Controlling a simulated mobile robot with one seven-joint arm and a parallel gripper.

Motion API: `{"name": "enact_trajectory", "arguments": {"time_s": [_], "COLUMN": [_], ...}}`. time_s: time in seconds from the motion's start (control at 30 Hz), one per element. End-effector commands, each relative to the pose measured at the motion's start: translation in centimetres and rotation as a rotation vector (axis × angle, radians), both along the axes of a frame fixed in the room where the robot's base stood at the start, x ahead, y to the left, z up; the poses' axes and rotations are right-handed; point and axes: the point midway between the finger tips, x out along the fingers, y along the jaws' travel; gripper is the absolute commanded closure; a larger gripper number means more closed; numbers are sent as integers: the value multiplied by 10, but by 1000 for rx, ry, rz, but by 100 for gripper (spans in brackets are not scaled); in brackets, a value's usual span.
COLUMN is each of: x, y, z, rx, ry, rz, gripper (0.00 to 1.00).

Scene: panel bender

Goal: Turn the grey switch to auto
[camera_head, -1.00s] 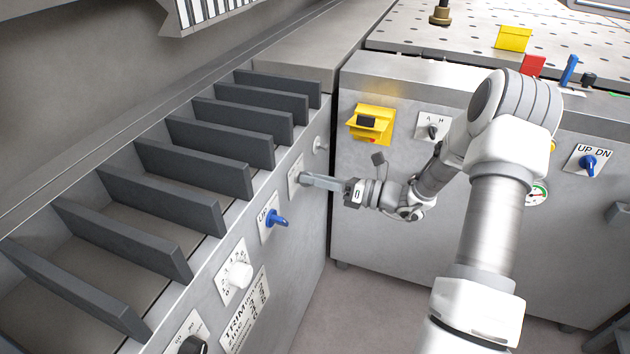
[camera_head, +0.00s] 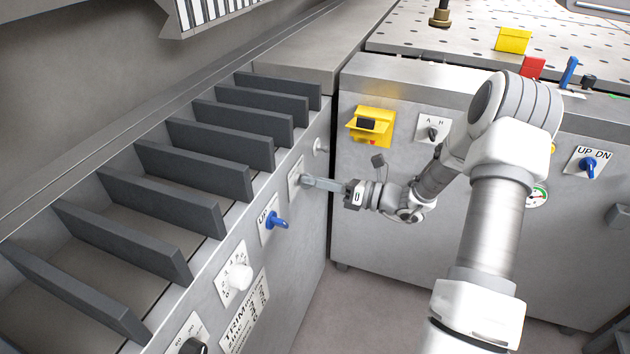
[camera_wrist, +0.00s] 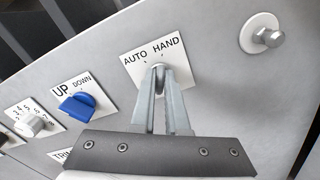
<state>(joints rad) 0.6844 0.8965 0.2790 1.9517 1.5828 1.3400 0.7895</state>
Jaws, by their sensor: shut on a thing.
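The grey switch (camera_wrist: 158,70) sits on a white plate (camera_wrist: 135,45) marked AUTO on the left and HAND on the right, in the wrist view. The plate also shows edge-on in the head view (camera_head: 296,179), on the side of the slatted cabinet. My gripper (camera_wrist: 160,80) has both fingertips shut on the switch. It also shows in the head view (camera_head: 308,182), reaching the plate from the right. The fingers cover most of the knob, so I cannot tell exactly where it points.
A blue UP/DOWN switch (camera_wrist: 77,104) and a white dial (camera_wrist: 30,124) lie left of the plate. A metal bolt (camera_wrist: 266,37) sticks out to the right. In the head view, dark slats (camera_head: 210,145) stand above, and a second cabinet (camera_head: 360,220) with a yellow box (camera_head: 371,126) closes the corner.

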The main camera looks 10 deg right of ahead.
Motion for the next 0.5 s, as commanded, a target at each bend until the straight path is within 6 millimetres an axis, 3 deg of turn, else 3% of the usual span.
{"name": "enact_trajectory", "arguments": {"time_s": [0.5], "x": [-2], "y": [1], "z": [-1], "rx": [-214], "ry": [-319], "rz": [0], "gripper": [100]}}
